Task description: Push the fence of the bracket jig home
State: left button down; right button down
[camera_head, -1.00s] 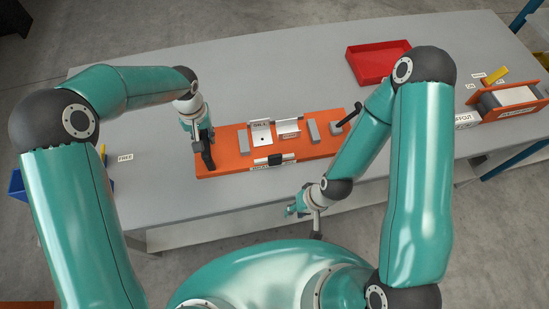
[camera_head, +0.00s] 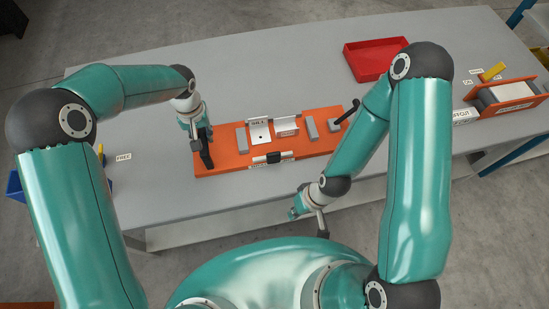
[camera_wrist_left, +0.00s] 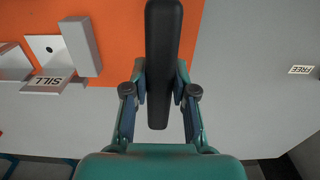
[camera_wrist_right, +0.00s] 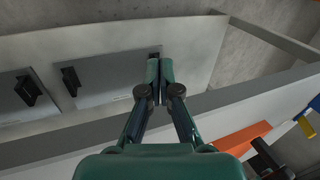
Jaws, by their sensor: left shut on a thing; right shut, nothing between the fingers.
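The orange bracket jig (camera_head: 222,165) lies on the grey table. It bears a plate marked SILL (camera_head: 259,132), a second bracket (camera_head: 286,128) and grey blocks (camera_head: 241,139). A black bar (camera_head: 207,157) stands at its left end; I cannot tell whether this is the fence. My left gripper (camera_head: 203,138) is shut on the black bar, which shows between its fingers in the left wrist view (camera_wrist_left: 162,60). My right gripper (camera_head: 294,213) is shut and empty, apart from the jig, by the table's front edge. It also shows in the right wrist view (camera_wrist_right: 160,66).
A black-handled clamp (camera_head: 348,112) stands at the jig's right end. A red tray (camera_head: 375,72) lies at the back. Another orange fixture (camera_head: 508,106) stands at the right. A FREE label (camera_head: 123,156) lies left of the jig, with bare table around it.

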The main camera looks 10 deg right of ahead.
pick_arm(q)
jog(key=shift+s+f, duration=0.3)
pick_arm(e)
jog(key=s+d+r+n+g+h, duration=0.1)
jog(key=s+r+n+g, duration=0.15)
jog(key=n, duration=0.85)
jog(key=s+d+r+n+g+h, duration=0.1)
jog(key=r+n, duration=0.2)
jog(key=n, duration=0.8)
jog(key=n+t+h, duration=0.2)
jog(key=n+t, duration=0.4)
jog(key=n, duration=0.7)
send_near(273, 156)
jog(key=s, duration=0.6)
jog(key=x, duration=0.9)
jog(key=shift+f, duration=0.3)
jog(key=w, duration=0.2)
jog(key=shift+w+r, duration=0.15)
jog(key=shift+w, duration=0.95)
